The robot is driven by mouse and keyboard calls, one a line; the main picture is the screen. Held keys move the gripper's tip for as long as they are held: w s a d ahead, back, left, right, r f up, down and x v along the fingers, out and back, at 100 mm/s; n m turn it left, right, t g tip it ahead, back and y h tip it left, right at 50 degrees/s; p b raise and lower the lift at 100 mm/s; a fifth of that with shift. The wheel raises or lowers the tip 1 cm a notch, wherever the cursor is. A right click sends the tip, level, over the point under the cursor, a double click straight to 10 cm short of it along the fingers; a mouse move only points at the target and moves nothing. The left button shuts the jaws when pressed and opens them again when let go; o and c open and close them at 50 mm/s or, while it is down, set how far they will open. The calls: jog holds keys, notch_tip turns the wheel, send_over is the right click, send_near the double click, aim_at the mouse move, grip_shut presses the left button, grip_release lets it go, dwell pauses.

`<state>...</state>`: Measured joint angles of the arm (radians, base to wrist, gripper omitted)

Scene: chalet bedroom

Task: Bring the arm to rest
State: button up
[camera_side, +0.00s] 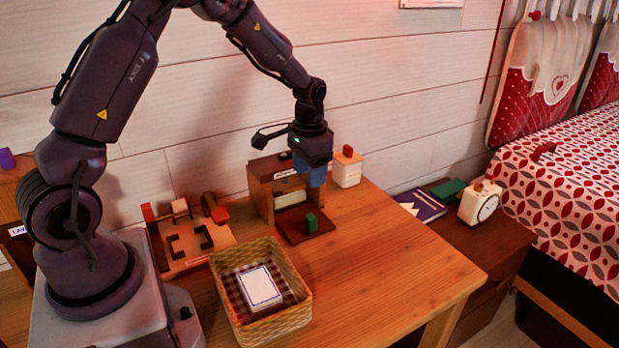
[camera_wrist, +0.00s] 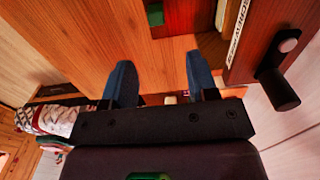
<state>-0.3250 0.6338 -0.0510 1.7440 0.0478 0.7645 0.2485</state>
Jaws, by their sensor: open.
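My gripper (camera_side: 314,178) hangs at the end of my bent arm, beside the right side of a wooden box and above the back of the table (camera_side: 400,260). Nothing is held. Whether the fingers clear the box cannot be told exactly.
The wooden box (camera_side: 259,195) has a lowered front board (camera_side: 290,233) bearing a green block (camera_side: 311,223). A white container (camera_side: 347,172) stands behind my gripper. A wicker basket (camera_side: 300,318) and a wooden puzzle board (camera_side: 180,262) are nearer my base. The table's right side is clear.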

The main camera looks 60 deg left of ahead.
jog(key=s+d+r+t, duration=0.2)
jog(key=s+d+r, duration=0.4)
jog(key=s+r, duration=0.4)
jog(key=s+d+r+t, duration=0.3)
jog(key=s+d+r, duration=0.3)
jog(key=s+r, duration=0.4)
jog(key=shift+s+r+t, duration=0.2)
jog(key=shift+s+t, duration=0.1)
jog(key=shift+s, duration=0.4)
